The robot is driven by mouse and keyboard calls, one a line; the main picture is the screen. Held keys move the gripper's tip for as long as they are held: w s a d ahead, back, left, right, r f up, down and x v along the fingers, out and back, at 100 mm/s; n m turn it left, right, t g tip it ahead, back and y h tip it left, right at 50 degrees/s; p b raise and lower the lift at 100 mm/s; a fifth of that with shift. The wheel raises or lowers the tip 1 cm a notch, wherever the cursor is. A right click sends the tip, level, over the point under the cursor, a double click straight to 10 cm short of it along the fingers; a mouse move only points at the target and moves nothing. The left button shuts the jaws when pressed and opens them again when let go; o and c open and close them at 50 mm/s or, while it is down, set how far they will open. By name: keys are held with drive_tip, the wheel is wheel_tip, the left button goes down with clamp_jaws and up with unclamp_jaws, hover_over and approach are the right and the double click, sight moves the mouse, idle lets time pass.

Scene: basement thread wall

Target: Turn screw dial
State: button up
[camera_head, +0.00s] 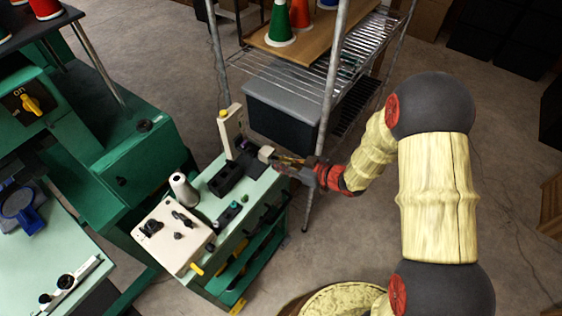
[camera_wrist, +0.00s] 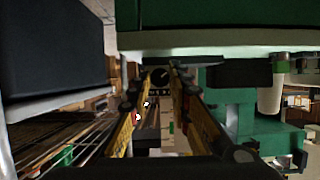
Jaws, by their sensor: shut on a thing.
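The screw dial (camera_wrist: 160,77) shows in the wrist view as a dark round knob between my fingertips. My gripper (camera_wrist: 161,68) is shut on it, with one yellow finger on each side. In the head view my gripper (camera_head: 274,157) reaches in from the right, beside a small device above the green cart (camera_head: 253,196). The device has an upright cream plate (camera_head: 231,132) and a black base (camera_head: 228,180). The dial itself is too small and covered to make out in the head view.
A metal wire rack (camera_head: 330,82) with a grey-lidded black bin (camera_head: 285,105) stands close behind. Open floor lies to the right.

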clamp_jaws()
drive_tip(key=shift+r+p, duration=0.15)
drive_tip(key=shift+p, duration=0.35)
drive_tip(key=shift+d+m+g+p, duration=0.1)
drive_tip(key=shift+m+g+p, duration=0.3)
drive_tip(key=shift+p, duration=0.7)
drive_tip(key=shift+w+m+y+p, duration=0.1)
drive_tip(key=shift+m+y+p, duration=0.4)
drive_tip(key=shift+p, duration=0.55)
drive_tip(key=o, duration=0.8)
unclamp_jaws()
drive_tip(key=shift+o, duration=0.2)
drive_tip(key=v, duration=1.2)
